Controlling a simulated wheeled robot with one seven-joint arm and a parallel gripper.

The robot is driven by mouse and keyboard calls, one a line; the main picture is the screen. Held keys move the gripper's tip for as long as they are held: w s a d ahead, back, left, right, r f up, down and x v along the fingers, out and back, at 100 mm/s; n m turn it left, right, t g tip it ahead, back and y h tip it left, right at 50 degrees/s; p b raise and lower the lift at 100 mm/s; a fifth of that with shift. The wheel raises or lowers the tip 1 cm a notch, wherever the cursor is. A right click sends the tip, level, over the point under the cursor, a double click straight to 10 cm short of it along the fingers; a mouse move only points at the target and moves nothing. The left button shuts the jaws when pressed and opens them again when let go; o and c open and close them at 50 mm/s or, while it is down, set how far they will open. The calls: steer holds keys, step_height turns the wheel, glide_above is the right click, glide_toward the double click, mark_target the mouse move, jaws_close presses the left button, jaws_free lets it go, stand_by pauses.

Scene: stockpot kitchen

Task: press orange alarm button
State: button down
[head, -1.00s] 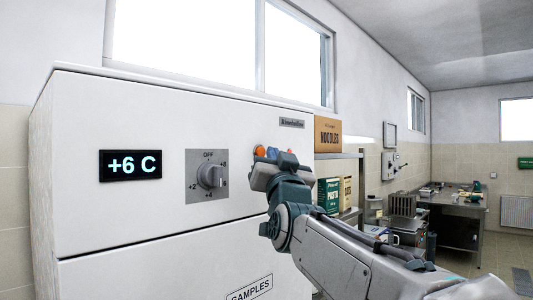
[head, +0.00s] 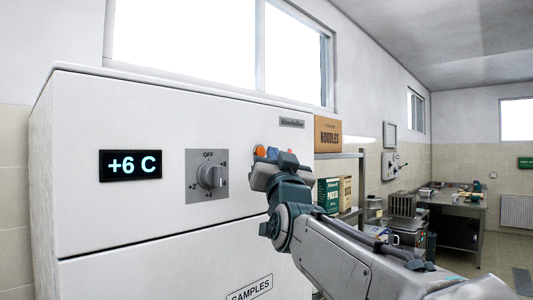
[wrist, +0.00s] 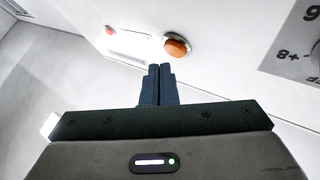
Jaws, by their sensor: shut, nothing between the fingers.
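The orange alarm button (head: 260,151) is a round dome on the upper front of the white fridge (head: 85,215), right of the dial. In the wrist view the orange button (wrist: 177,47) sits just beyond and slightly right of my fingertips, in a pale ring. My gripper (wrist: 160,68) is shut and empty, with its two dark fingers together. A gap seems to lie between the fingertips and the button. In the head view my gripper (head: 272,172) is in front of the fridge, just below the button, and its fingertips are hard to make out.
A dial (head: 211,175) and a +6 C display (head: 131,165) are on the fridge front to the left. A smaller red-orange light (wrist: 109,30) shows by a label plate. A noodles box (head: 328,135) and pasta boxes (head: 330,195) stand on shelves to the right.

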steer(key=shift+w+a, duration=0.3)
steer(key=shift+w, duration=0.05)
steer(key=shift+w+a, duration=0.2)
steer(key=shift+a, duration=0.15)
stand_by(0.8)
steer(key=shift+d, duration=0.1)
stand_by(0.3)
steer(key=shift+s+d+b, duration=0.45)
steer(key=shift+d+b, duration=0.1)
steer(key=shift+b, duration=0.25)
